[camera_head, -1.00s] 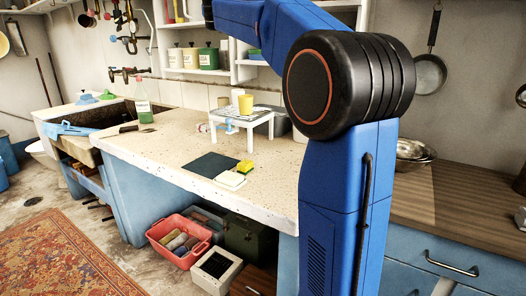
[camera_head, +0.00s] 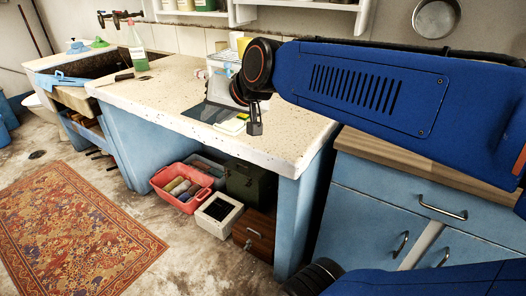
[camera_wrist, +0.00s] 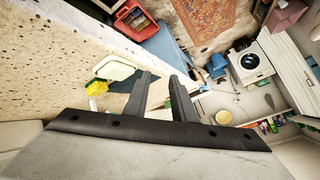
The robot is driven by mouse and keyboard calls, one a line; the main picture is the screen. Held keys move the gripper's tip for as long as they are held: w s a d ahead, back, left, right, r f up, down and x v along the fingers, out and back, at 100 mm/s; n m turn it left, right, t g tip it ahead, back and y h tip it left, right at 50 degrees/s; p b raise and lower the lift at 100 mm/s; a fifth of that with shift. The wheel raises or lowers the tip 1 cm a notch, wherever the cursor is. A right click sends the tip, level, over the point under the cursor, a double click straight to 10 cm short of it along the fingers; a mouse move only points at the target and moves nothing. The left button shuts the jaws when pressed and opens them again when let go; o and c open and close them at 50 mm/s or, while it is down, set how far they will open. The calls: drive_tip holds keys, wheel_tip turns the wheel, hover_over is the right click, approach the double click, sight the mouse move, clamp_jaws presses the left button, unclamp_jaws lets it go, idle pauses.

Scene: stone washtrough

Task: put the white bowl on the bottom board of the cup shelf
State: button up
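I cannot make out a white bowl in the current views. A small white rack (camera_head: 218,82) with a wire top stands on the stone counter, partly hidden by my arm. A yellow cup (camera_head: 243,44) shows at its top. I cannot tell whether this is the cup shelf. My gripper (camera_head: 254,128) points down at the counter's front edge, near a white and yellow sponge-like thing (camera_head: 233,124). In the wrist view, my gripper (camera_wrist: 160,84) has its two dark fingers apart with nothing between them.
A dark mat (camera_head: 208,112) lies on the counter (camera_head: 165,88). A green bottle (camera_head: 138,59) stands further left. A wall shelf (camera_head: 300,4) is cut off at the top. Below are a red basket (camera_head: 186,188) and a white box (camera_head: 219,210). The floor by the rug (camera_head: 75,225) is clear.

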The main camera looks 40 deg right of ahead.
drive_tip(key=s+d+f+n+g+h, duration=0.1)
drive_tip(key=s+d+f+n+g, duration=0.2)
drive_tip(key=s+f, duration=1.2)
drive_tip(key=shift+s+f+n+g+h, duration=0.4)
drive_tip(key=shift+s+n+g, duration=0.45)
drive_tip(key=shift+g, duration=0.25)
drive_tip(key=shift+w+r, duration=0.1)
